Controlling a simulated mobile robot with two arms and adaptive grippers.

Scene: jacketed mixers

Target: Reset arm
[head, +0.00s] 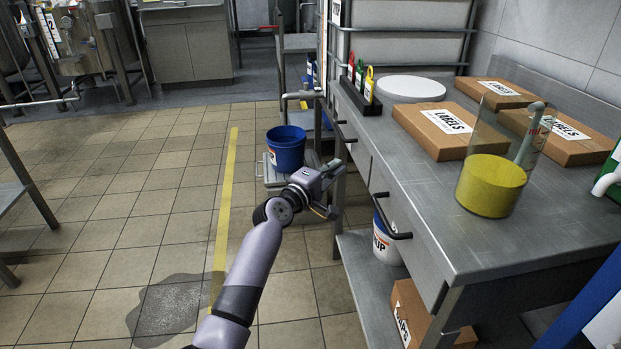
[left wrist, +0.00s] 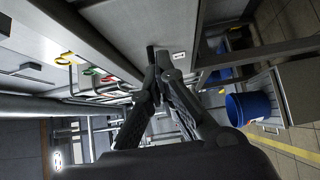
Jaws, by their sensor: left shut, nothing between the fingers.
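My left arm reaches forward from the bottom of the head view. Its gripper (head: 334,168) is beside the left side of the steel workbench (head: 430,215), at its drawer handles. In the left wrist view the two dark fingers of the left gripper (left wrist: 157,55) come together at their tips, with nothing between them. The fingertips appear close to the bench's side, but I cannot tell whether they touch it. My right gripper is in neither view.
The bench carries label boxes (head: 437,130), a beaker of yellow material (head: 491,187) and a white disc (head: 411,88). A wet patch (head: 176,307) lies on the floor. Open floor (head: 120,215) is to the left.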

